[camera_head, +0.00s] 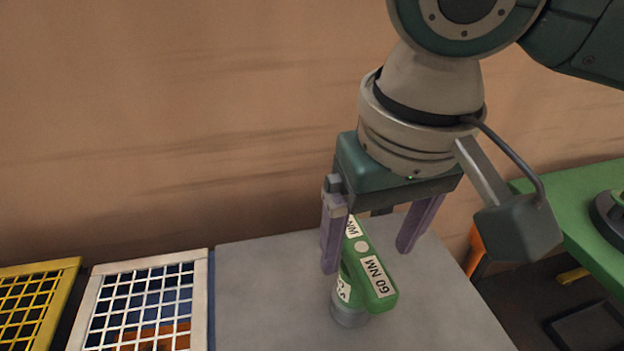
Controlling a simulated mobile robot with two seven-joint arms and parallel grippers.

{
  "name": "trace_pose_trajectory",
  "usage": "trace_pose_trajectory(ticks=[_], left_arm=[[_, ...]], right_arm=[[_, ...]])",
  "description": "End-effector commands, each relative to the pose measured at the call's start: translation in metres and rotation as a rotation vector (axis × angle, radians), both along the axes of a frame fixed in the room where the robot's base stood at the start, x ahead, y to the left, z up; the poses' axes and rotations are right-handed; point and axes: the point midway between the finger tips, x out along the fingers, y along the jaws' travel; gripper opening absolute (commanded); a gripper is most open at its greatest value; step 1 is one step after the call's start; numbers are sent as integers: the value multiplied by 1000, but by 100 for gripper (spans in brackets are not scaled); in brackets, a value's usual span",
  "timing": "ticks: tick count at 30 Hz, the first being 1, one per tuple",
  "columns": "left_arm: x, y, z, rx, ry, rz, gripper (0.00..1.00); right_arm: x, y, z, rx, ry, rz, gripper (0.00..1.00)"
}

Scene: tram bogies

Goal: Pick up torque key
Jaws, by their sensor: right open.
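The torque key (377,283) is a green tool with white labels, one reading "60 NM". It stands on a round grey base (347,312) on the grey tabletop. My right gripper (367,262) comes down from above with its two purple fingers spread. One finger is at the left of the key and the other at its right, with a visible gap on the right side. Whether the left finger touches the key I cannot tell. The upper back part of the key is partly hidden by the gripper. My left gripper is not in view.
The grey tabletop (265,300) is clear around the key. At the left are a white-framed grid (92,305) and a yellow-framed grid (70,275). At the right is a green surface (585,200) with a dark round object (608,220). A brown wall stands behind.

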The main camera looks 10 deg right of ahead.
Motion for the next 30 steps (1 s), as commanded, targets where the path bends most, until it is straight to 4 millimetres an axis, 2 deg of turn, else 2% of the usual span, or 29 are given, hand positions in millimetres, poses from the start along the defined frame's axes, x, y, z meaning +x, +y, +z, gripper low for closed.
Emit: trace_pose_trajectory(ticks=[5, 13, 22, 23, 30], left_arm=[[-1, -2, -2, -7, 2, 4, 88], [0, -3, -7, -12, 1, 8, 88], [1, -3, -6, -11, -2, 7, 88], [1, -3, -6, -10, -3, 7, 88], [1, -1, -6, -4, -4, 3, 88]], right_arm=[[3, 1, -17, -1, -1, 0, 85], [12, 5, -56, 0, -1, 1, 85], [14, 5, -62, 0, -4, 3, 85], [14, 5, -62, 0, -4, 3, 84], [13, 5, -62, 0, -3, 3, 57]])
